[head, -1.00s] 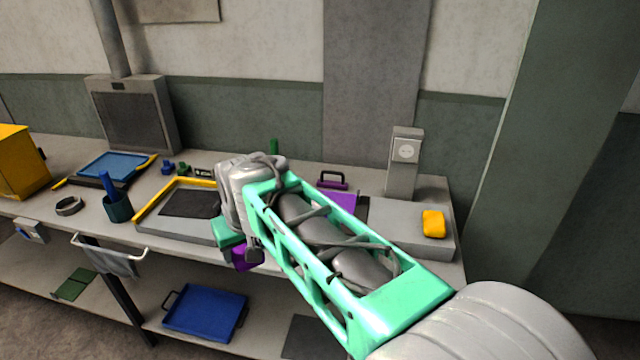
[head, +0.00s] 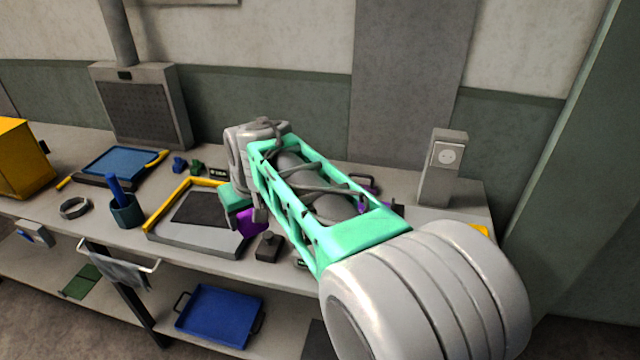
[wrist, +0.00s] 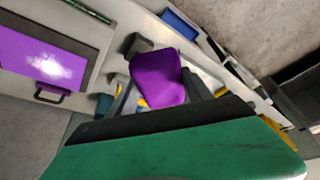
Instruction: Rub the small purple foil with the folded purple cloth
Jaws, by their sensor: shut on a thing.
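My gripper (head: 240,208) is shut on the folded purple cloth (head: 249,222), above the bench near the right end of the yellow-edged tray. In the wrist view the cloth (wrist: 160,78) sticks out past the dark edge of the green finger. A flat, shiny purple panel (wrist: 45,58) with a bright glare lies at the upper left of the wrist view, apart from the cloth. I cannot tell for sure that it is the small foil. In the head view, purple parts (head: 369,195) show behind my arm, mostly hidden by it.
The yellow-edged tray (head: 190,242) with a dark pad lies below and left of my gripper. A small dark knobbed block (head: 267,247) stands near the front edge. A socket post (head: 442,168) stands at the right. A teal cup (head: 126,211) is farther left.

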